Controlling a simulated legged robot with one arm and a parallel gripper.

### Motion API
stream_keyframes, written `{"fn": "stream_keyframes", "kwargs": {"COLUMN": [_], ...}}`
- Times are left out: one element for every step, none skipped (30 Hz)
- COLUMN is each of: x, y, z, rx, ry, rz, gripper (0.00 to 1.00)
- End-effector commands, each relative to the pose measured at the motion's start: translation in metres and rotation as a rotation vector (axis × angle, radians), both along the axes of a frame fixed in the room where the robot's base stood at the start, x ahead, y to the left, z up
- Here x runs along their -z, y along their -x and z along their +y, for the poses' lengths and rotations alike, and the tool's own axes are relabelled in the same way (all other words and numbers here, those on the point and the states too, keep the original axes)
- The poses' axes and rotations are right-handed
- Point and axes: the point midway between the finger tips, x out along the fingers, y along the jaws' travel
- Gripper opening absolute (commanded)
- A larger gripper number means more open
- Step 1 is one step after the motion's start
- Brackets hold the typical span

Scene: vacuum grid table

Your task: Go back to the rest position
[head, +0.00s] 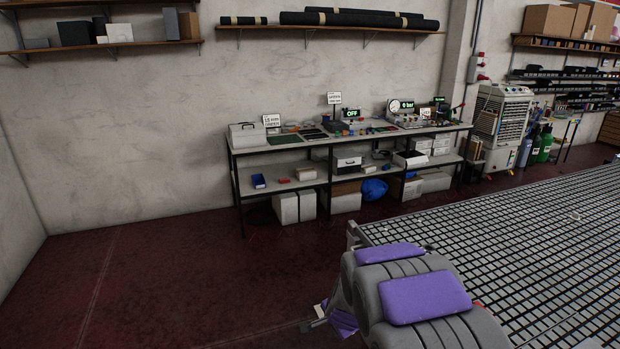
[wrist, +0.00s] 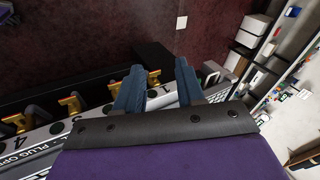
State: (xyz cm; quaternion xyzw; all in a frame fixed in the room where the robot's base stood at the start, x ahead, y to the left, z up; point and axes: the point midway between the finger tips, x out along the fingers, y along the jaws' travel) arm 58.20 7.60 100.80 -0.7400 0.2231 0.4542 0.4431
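My gripper (wrist: 160,66) shows in the wrist view with its two blue-grey fingers apart and nothing seen between them. Its fingers point over the edge of a pale panel (wrist: 80,123) with numbers and brass-coloured valves (wrist: 72,104). I cannot tell whether the fingers touch the panel. In the head view, my grey and purple arm is folded at the bottom centre, and the gripper is hidden. The vacuum grid table (head: 500,245) fills the right side, with my arm in front of its near left corner.
A workbench (head: 300,165) with tools, small signs and boxes below stands against the back wall. A white cooler unit (head: 500,120) and a green cylinder (head: 545,148) stand to its right. The dark red floor (head: 150,260) at the left is clear.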

Motion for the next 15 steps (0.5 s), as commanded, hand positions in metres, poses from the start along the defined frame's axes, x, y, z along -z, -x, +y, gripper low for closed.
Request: {"fn": "stream_keyframes", "kwargs": {"x": [-0.014,-0.021,-0.028,-0.035,-0.041,-0.048,-0.054,-0.060,-0.066,-0.071,-0.076,-0.081,-0.086,-0.091,-0.096], "y": [0.015,0.024,0.038,0.047,0.057,0.071,0.081,0.093,0.108,0.120,0.132,0.148,0.160,0.171,0.188], "z": [0.000,0.000,-0.001,-0.001,-0.002,-0.003,-0.004,-0.004,-0.006,-0.008,-0.009,-0.012,-0.014,-0.016,-0.019], "rx": [-0.048,-0.079,-0.124,-0.154,-0.188,-0.231,-0.262,-0.294,-0.337,-0.369,-0.400,-0.442,-0.474,-0.504,-0.545], "ry": [0.008,0.016,0.025,0.032,0.038,0.049,0.057,0.063,0.075,0.082,0.091,0.101,0.109,0.118,0.128], "rz": [0.018,0.033,0.057,0.068,0.083,0.103,0.116,0.133,0.154,0.171,0.185,0.208,0.222,0.234,0.259], "gripper": [0.38,0.38,0.38,0.38,0.38,0.38,0.38,0.38,0.38,0.38,0.38,0.38,0.38,0.38,0.38]}}
